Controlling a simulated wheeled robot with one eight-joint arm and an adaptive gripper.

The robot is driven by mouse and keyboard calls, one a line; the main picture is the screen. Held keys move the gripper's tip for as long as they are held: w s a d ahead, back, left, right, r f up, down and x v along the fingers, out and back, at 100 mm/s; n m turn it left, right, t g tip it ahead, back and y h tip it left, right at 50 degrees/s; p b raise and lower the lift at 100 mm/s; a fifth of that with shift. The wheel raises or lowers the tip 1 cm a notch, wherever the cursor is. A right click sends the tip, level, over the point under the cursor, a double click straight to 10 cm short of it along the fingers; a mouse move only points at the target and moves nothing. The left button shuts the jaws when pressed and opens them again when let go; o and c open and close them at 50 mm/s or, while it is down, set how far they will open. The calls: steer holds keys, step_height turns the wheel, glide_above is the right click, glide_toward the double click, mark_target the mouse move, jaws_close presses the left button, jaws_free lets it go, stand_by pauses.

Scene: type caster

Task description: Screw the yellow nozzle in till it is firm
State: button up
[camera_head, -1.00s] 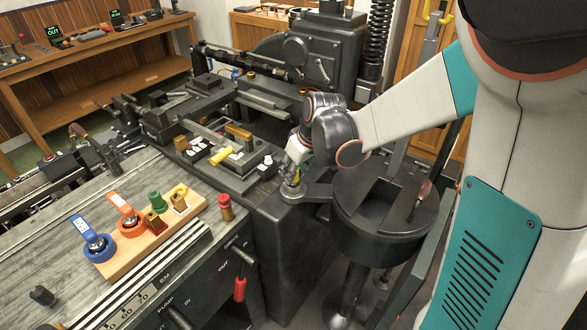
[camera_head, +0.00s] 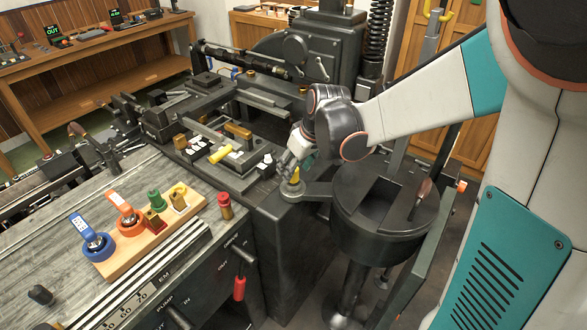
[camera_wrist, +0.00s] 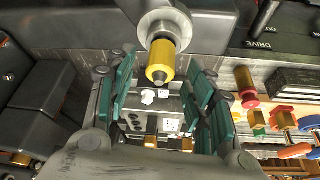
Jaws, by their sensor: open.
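The yellow nozzle (camera_wrist: 161,62) sits in a round grey socket (camera_wrist: 165,22) at the top middle of the wrist view. It points toward my gripper (camera_wrist: 162,66), and part of its length shows below the socket. My gripper is open, with one teal-padded finger on each side of the nozzle's tip. Gaps show on both sides, so the fingers look apart from it. In the head view the nozzle (camera_head: 295,177) shows small at the end of the arm from the dark round pot (camera_head: 385,215), and my gripper (camera_head: 289,166) is close beside it, partly hiding it.
The dark casting machine (camera_head: 240,130) is to the left of my gripper, with a yellow-handled piece (camera_head: 221,154) on it. A wooden board (camera_head: 125,262) with blue, orange, green, red and yellow parts lies on the grey bench. A red-handled lever (camera_head: 239,287) hangs from the front panel.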

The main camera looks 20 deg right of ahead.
steer(key=v, duration=0.9)
steer(key=shift+s+r, duration=0.25)
steer(key=shift+r, duration=0.1)
steer(key=shift+s, duration=0.1)
steer(key=s+a+m+t+h, duration=0.25)
steer(key=s+m, duration=0.25)
steer(key=s, duration=1.3)
steer(key=w+r+g+p, duration=0.15)
steer(key=w+p, duration=0.45)
steer(key=w, duration=1.1)
steer(key=shift+g+y, duration=0.25)
steer(key=shift+g, duration=0.15)
steer(key=b+x, duration=0.1)
steer(key=x, duration=0.3)
steer(key=b+x, duration=0.2)
steer(key=x, duration=0.3)
steer(key=b+x, duration=0.1)
steer(key=x, duration=0.4)
steer(key=shift+w+d+f, duration=0.1)
steer(key=shift+w+d, duration=0.15)
steer(key=shift+d, duration=0.05)
